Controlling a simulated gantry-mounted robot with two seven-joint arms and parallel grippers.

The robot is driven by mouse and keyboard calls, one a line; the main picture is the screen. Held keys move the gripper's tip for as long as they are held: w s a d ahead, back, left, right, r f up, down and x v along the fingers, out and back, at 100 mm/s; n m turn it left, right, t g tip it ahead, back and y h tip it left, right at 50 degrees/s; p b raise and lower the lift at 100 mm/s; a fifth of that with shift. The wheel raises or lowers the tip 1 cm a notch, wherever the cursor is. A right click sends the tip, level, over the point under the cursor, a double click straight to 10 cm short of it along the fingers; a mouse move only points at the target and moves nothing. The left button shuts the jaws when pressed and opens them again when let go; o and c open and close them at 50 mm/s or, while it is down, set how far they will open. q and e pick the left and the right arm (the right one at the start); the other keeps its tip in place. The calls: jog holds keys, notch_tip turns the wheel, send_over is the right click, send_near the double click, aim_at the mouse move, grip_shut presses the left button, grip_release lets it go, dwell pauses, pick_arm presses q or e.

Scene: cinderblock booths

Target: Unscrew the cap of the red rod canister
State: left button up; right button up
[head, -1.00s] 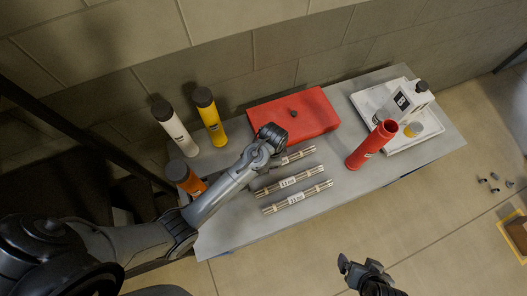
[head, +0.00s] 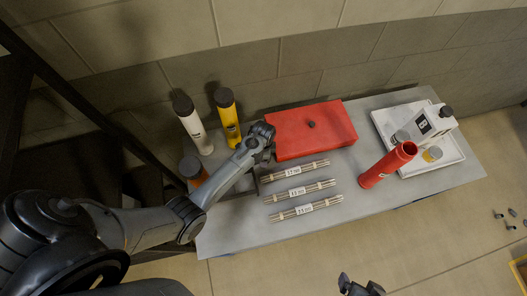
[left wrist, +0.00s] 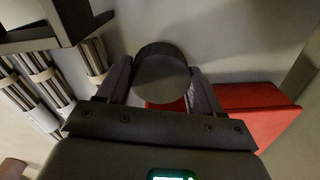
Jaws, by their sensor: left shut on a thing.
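The red rod canister (head: 387,165) stands upright on the right part of the grey table in the head view. Its top is open, with no cap on it. My left gripper (head: 262,137) is beside the left edge of the red box, well left of the canister. In the left wrist view my left gripper (left wrist: 158,92) is shut on a dark round cap (left wrist: 161,72). The cap is hidden by the wrist in the head view. My right gripper (head: 355,287) is at the bottom edge, off the table's front; its jaw opening is unclear.
A red box (head: 312,130) lies at the back. Three labelled rod bundles (head: 298,192) lie in front of it. White (head: 194,127), yellow (head: 229,125) and orange (head: 194,172) canisters stand at the left. A white tray (head: 450,158) holds a white bottle (head: 425,125). The front strip is clear.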

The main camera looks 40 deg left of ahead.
pick_arm(q)
jog(key=shift+f, duration=1.35)
jog(key=shift+f, duration=0.2)
jog(key=o, duration=1.2)
jog(key=shift+r, duration=0.1)
